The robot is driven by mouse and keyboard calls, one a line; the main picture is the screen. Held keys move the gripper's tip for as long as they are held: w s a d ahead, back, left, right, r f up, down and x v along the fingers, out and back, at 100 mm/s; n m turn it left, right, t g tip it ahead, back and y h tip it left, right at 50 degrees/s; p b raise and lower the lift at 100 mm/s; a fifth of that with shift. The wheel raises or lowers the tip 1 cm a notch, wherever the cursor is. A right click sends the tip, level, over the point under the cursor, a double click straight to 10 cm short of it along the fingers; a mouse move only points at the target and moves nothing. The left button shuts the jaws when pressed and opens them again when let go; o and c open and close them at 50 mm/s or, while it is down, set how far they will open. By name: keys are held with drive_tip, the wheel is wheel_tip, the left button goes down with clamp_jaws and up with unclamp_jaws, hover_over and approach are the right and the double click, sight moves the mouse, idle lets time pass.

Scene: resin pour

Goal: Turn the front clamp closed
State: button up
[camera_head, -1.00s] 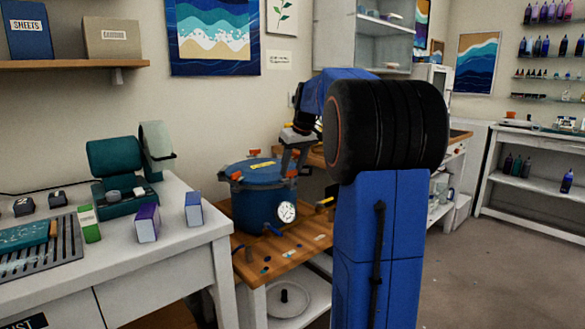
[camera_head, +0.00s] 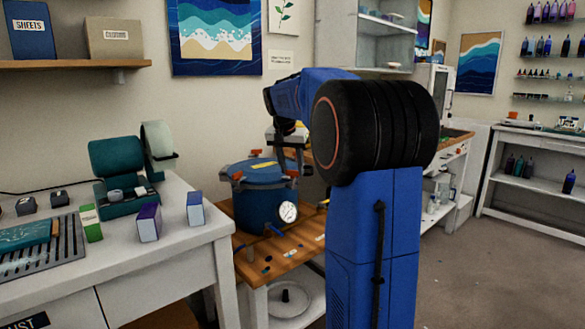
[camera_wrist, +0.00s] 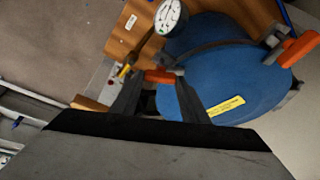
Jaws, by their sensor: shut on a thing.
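The blue pressure pot (camera_head: 258,210) stands on a wooden-topped cart, with its blue lid (camera_head: 262,176) on and a round gauge on its side. The lid also fills much of the wrist view (camera_wrist: 220,70), with a yellow label. In the wrist view an orange clamp handle (camera_wrist: 160,76), which looks like the front clamp, lies between the fingertips of my gripper (camera_wrist: 158,88); my gripper is shut on it. Another orange clamp handle (camera_wrist: 299,48) stands at the lid's far right edge. In the head view my gripper (camera_head: 291,166) is at the lid's right side, partly hiding the clamps there.
The gauge (camera_wrist: 171,16) sticks out close to the held handle. The wooden cart top (camera_head: 280,262) has small fittings in front of the pot. A white table (camera_head: 185,250) with small boxes stands at the left. Open floor (camera_head: 480,250) lies to the right.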

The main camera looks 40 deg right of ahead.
drive_tip(key=m+g, duration=0.1)
drive_tip(key=m, duration=0.2)
drive_tip(key=m+g, duration=0.1)
drive_tip(key=m, duration=0.1)
drive_tip(key=shift+w+m+h, duration=0.2)
drive_tip(key=shift+m+h, duration=0.1)
drive_tip(key=shift+m, duration=0.1)
idle(0.4)
drive_tip(key=o, duration=1.1)
drive_tip(key=shift+c, duration=0.2)
drive_tip(key=v, duration=1.7)
drive_tip(key=shift+w+r, duration=0.25)
drive_tip(key=shift+a, duration=0.1)
